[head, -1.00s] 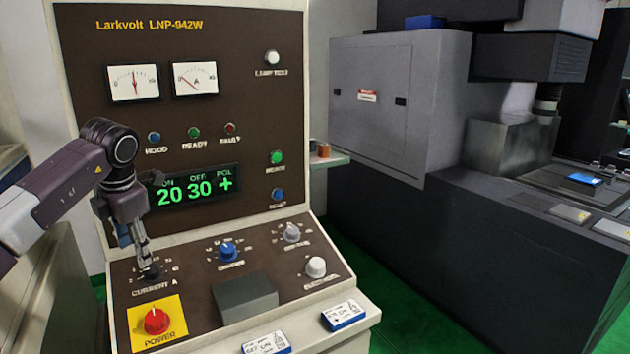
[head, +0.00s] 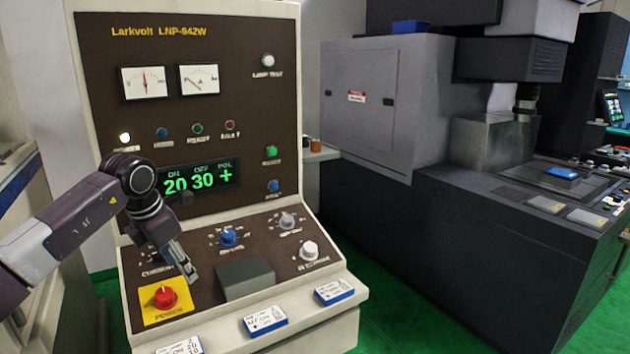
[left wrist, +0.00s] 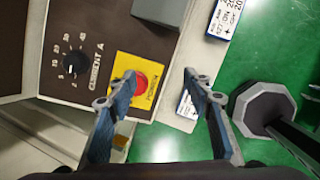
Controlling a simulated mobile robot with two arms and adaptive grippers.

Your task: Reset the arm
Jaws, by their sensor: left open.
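My left arm comes in from the left in the head view, and its gripper (head: 190,275) hangs in front of the control console's (head: 222,92) sloped panel. The gripper is near the red power button (head: 165,297) on its yellow plate, up and to the right of it. In the left wrist view the two fingers (left wrist: 155,90) are apart with nothing between them. The red button (left wrist: 134,86) shows beside the left finger there, and the black current knob (left wrist: 75,62) lies farther left. My right gripper is not in view.
Blue knob (head: 229,237) and light knobs (head: 309,250) sit on the sloped panel beside a grey block (head: 245,280). Labelled cards (head: 264,319) lie on the console's front ledge. A large grey machine (head: 380,100) stands at right, with green floor (head: 390,318) in front.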

